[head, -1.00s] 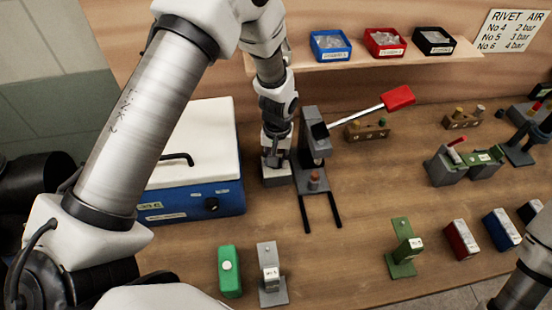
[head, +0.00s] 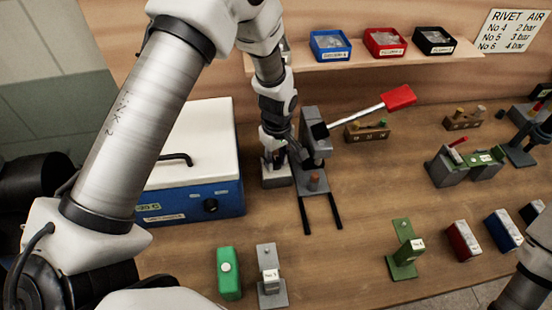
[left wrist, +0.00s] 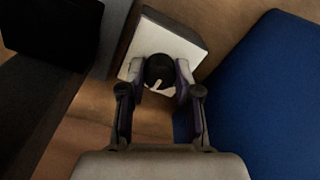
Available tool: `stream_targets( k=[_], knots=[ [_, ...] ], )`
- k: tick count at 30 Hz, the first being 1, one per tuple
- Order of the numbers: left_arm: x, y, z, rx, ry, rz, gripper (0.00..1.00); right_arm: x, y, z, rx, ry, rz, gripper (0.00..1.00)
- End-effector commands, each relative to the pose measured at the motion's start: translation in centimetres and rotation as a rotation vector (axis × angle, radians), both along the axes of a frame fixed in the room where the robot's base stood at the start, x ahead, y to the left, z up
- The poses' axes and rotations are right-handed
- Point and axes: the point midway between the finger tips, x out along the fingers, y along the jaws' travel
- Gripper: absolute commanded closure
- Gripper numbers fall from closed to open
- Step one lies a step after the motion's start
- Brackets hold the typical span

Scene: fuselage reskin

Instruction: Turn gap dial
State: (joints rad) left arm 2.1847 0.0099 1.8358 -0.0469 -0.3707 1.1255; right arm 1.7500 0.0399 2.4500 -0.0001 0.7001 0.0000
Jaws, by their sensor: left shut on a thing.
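The gap dial (left wrist: 158,74) is a round black knob with a white pointer mark, on a pale square plate (left wrist: 178,42) in the left wrist view. My left gripper (left wrist: 161,80) has a finger on each side of the knob and is shut on it. In the head view my left gripper (head: 273,158) points down at a small grey block (head: 276,182) beside the grey press (head: 314,150) with a red-handled lever (head: 398,97). The dial itself is hidden there by the gripper. My right gripper is out of view.
A blue box with a white lid (head: 200,140) stands close left of the gripper. Two dark rails (head: 321,213) reach forward from the press. A green block (head: 229,272) and a grey stand (head: 271,278) are in front.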

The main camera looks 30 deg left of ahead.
Motion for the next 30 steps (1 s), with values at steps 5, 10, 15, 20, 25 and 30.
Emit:
stream_targets(
  k=[5,10,15,20,25,30],
  knots=[
    [0.03,0.01,0.00,0.000,-0.001,0.026,1.00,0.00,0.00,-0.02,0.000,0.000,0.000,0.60],
    [0.03,0.02,0.00,0.000,-0.001,0.030,1.00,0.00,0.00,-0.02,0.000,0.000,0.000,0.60],
    [0.04,0.01,0.01,0.000,-0.001,0.030,1.00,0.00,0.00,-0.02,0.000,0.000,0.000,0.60],
    [0.03,0.02,0.01,0.000,-0.001,0.029,0.42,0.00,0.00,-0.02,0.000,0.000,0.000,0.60],
    [0.02,0.01,0.01,-0.001,-0.001,0.029,0.42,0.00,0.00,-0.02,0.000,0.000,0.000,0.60],
    [0.08,0.00,0.70,0.000,-0.001,0.029,0.42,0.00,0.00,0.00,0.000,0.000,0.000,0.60]
  ],
)
